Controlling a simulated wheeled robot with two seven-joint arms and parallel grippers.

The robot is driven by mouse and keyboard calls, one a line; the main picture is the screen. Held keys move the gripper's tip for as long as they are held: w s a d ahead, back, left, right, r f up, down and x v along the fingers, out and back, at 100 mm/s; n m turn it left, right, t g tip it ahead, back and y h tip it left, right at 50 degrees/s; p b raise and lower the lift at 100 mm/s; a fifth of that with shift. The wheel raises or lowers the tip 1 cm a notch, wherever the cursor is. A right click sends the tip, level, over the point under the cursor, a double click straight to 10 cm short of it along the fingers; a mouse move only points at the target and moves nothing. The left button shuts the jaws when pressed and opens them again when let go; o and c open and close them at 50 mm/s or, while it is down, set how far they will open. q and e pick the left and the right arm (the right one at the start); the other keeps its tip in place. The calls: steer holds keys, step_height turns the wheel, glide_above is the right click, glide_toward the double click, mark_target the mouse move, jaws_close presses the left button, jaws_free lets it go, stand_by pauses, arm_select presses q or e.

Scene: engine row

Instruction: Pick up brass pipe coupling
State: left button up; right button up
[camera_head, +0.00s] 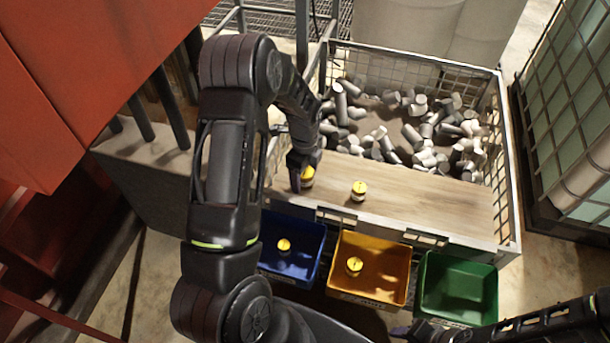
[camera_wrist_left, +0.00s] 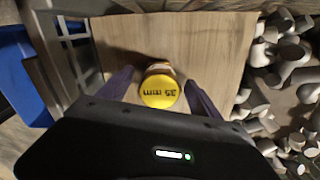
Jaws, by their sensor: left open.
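A yellow-capped coupling (camera_head: 308,177) stands on the wooden board at its left end. A second yellow-capped coupling (camera_head: 359,191) stands upright farther right on the board, apart from the gripper. My right gripper (camera_head: 408,330) is low at the bottom right, and its jaws are too unclear to read.
The wooden board (camera_head: 430,205) lies across a wire-mesh crate with many grey cylinders behind it. Blue (camera_head: 305,269), orange (camera_head: 391,290) and green (camera_head: 458,288) bins hang in front. The blue and orange bins each hold a yellow-topped piece; the green one looks empty.

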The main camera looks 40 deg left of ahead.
arm_select(q)
steer(key=shift+c, duration=0.2)
stand_by(0.4)
jaws_close()
stand_by(0.6)
